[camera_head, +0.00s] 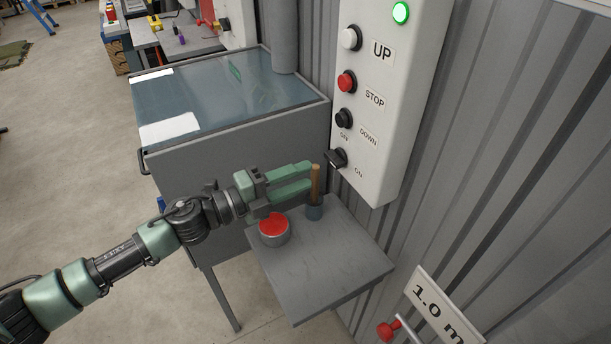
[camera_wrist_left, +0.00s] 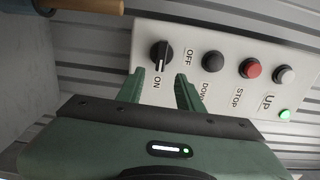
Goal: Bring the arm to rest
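My left arm (camera_head: 125,258) reaches in from the left. My left gripper (camera_head: 308,176) is open and empty in front of the white control panel (camera_head: 389,90), its two green fingers apart. In the left wrist view the fingertips (camera_wrist_left: 162,80) stand either side of the area below a black rotary switch (camera_wrist_left: 160,54). The switch also shows in the head view (camera_head: 337,158). A gap to the switch seems to remain, and its white mark points toward ON. A green lamp (camera_head: 400,13) is lit on the panel. My right gripper is not in view.
A small grey shelf (camera_head: 325,262) below the gripper holds a red-topped tin (camera_head: 273,229) and a wooden-handled tool (camera_head: 315,183) close by the fingers. A grey tank (camera_head: 225,140) stands behind. A red knob (camera_head: 388,330) is at lower right. Open floor lies left.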

